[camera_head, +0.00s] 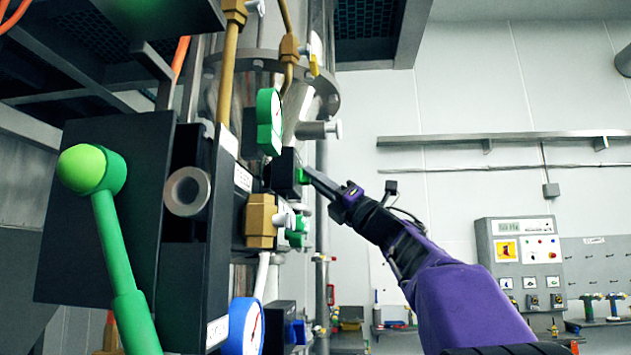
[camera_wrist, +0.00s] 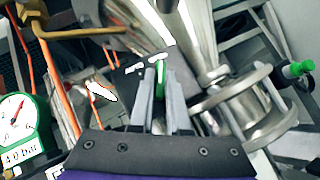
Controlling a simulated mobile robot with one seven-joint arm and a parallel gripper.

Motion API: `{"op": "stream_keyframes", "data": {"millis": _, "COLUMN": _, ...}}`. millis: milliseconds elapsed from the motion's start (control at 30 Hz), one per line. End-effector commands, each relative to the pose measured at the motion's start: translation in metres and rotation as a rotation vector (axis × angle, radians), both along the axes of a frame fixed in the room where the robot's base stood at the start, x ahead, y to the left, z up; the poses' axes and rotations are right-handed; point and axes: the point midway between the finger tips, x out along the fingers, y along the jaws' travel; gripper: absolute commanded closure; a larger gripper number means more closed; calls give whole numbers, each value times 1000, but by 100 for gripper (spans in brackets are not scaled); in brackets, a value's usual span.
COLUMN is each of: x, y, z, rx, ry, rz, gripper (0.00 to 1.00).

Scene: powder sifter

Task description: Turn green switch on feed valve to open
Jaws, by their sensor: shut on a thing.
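The green switch (camera_head: 301,177) sits on the front of a small black valve box (camera_head: 284,172) on the equipment panel. I take this box to be the feed valve; its label is too small to read. My gripper (camera_head: 309,172) reaches in from the right, with its fingertips at the switch. In the wrist view, the green switch (camera_wrist: 160,72) stands between the two grey fingers of my gripper (camera_wrist: 158,76), which are shut on it. The fingers hide part of the switch, and its exact turn position cannot be told.
A green gauge (camera_head: 269,121) is just above the valve box. A brass fitting (camera_head: 261,220) and a blue gauge (camera_head: 245,325) are below it. A large green lever (camera_head: 118,250) stands at the left front.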

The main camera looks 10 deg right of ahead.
Motion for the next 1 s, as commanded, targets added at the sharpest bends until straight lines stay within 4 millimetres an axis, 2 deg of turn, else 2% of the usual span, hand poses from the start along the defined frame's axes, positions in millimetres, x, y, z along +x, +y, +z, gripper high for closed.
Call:
{"op": "stream_keyframes", "data": {"millis": 100, "x": 1, "y": 1, "z": -2, "rx": -1, "ry": 1, "rz": 3, "gripper": 100}}
{"op": "stream_keyframes", "data": {"millis": 133, "x": 1, "y": 1, "z": -2, "rx": -1, "ry": 1, "rz": 3, "gripper": 82}}
{"op": "stream_keyframes", "data": {"millis": 267, "x": 1, "y": 1, "z": -2, "rx": -1, "ry": 1, "rz": 3, "gripper": 58}}
{"op": "stream_keyframes", "data": {"millis": 300, "x": 1, "y": 1, "z": -2, "rx": -1, "ry": 1, "rz": 3, "gripper": 55}}
{"op": "stream_keyframes", "data": {"millis": 733, "x": -1, "y": -1, "z": -3, "rx": -1, "ry": -1, "rz": 1, "gripper": 55}}
{"op": "stream_keyframes", "data": {"millis": 867, "x": -9, "y": -10, "z": -14, "rx": -2, "ry": 0, "rz": -1, "gripper": 55}}
{"op": "stream_keyframes", "data": {"millis": 1000, "x": -25, "y": -26, "z": -33, "rx": -1, "ry": 1, "rz": -2, "gripper": 55}}
